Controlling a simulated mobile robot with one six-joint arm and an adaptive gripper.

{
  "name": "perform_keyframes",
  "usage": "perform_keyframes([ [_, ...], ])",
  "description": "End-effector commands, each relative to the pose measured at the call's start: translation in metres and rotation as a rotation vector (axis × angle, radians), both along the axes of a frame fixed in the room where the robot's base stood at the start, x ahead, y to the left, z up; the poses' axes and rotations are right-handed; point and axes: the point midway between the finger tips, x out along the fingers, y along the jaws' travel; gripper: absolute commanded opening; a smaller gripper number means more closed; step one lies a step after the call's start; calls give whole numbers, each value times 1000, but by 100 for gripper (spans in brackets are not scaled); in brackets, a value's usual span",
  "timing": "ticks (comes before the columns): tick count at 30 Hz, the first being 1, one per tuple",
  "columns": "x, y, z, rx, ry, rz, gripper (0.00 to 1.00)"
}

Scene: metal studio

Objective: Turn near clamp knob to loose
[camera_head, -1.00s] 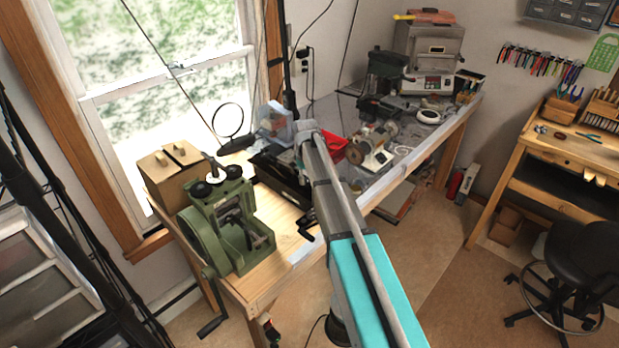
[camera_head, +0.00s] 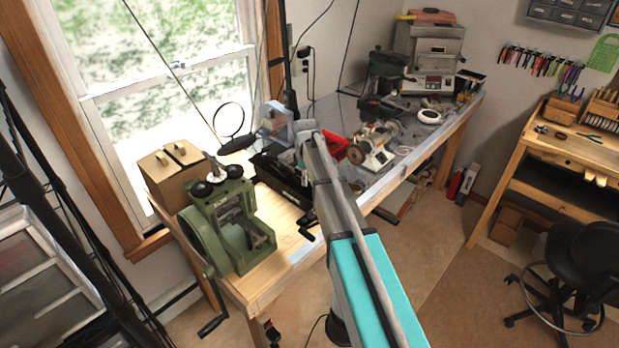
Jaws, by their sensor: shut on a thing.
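My arm reaches from the lower right over the bench, and its far end stops above a dark machine (camera_head: 276,176). My gripper is hidden behind the arm's far end, so its fingers and what they hold do not show. No clamp knob can be made out; the area around the arm's end is covered or too small to tell. A pale grey-blue piece (camera_head: 274,120) shows just left of the arm's end, above the dark machine; I cannot tell what it belongs to. A black crank handle (camera_head: 307,227) sticks out at the bench's front edge.
A round magnifier (camera_head: 229,120) hangs by the window.

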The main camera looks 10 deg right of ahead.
Motion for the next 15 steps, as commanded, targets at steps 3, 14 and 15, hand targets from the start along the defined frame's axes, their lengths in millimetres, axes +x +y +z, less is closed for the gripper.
perform_keyframes([
  [3,-3,-3,-1,-7,6,-3,0],
  [14,-1,-2,0,-3,2,-3,79],
  [15,-1,-2,0,-3,2,-3,79],
])
